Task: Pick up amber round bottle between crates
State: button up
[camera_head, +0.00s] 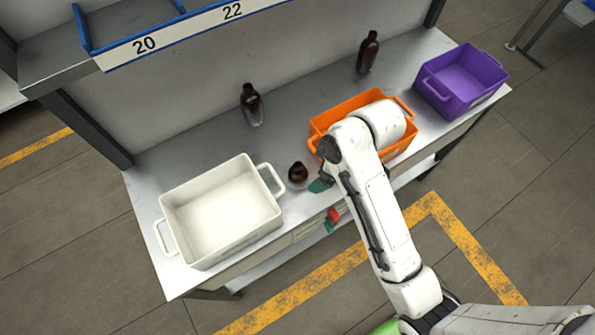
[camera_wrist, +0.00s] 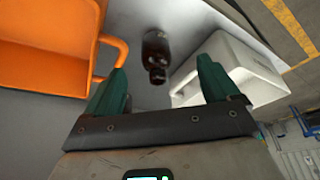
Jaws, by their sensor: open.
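The amber round bottle (camera_head: 297,173) stands on the metal table between the white crate (camera_head: 222,209) and the orange crate (camera_head: 352,104). In the wrist view the dark brown bottle (camera_wrist: 157,50) shows ahead of the fingers, its neck toward me. My gripper (camera_wrist: 160,68) is open, with its two green fingers apart and nothing between them. In the head view my gripper (camera_head: 320,186) is just right of the bottle, partly hidden by my arm. The wrist view also shows the orange crate (camera_wrist: 110,45) on the left and the white crate (camera_wrist: 230,68) on the right.
Two other amber bottles stand at the back, one near the middle (camera_head: 252,105) and one farther right (camera_head: 367,52). A purple crate (camera_head: 461,80) is at the right end of the table (camera_head: 190,150). The table between the white crate and the back panel is clear.

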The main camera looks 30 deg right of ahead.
aim_at(301, 164)
jog(key=w+n, duration=0.1)
jog(key=n, duration=0.1)
jog(key=w+n+g+y, duration=0.1)
jog(key=w+n, duration=0.1)
jog(key=n, duration=0.1)
jog(key=w+n+b, duration=0.1)
jog(key=w+n, duration=0.1)
jog(key=shift+w+a+r+n+g+y, duration=0.1)
jog(key=shift+a+r+n+g+y, duration=0.1)
jog(key=shift+r+n+g+y, duration=0.15)
jog(key=b+x, duration=0.5)
jog(key=shift+s+x, duration=0.15)
jog(key=shift+x, duration=1.05)
jog(key=shift+s+x, duration=0.1)
jog(key=shift+x, duration=1.1)
jog(key=shift+d, duration=0.1)
jog(key=c, duration=1.2)
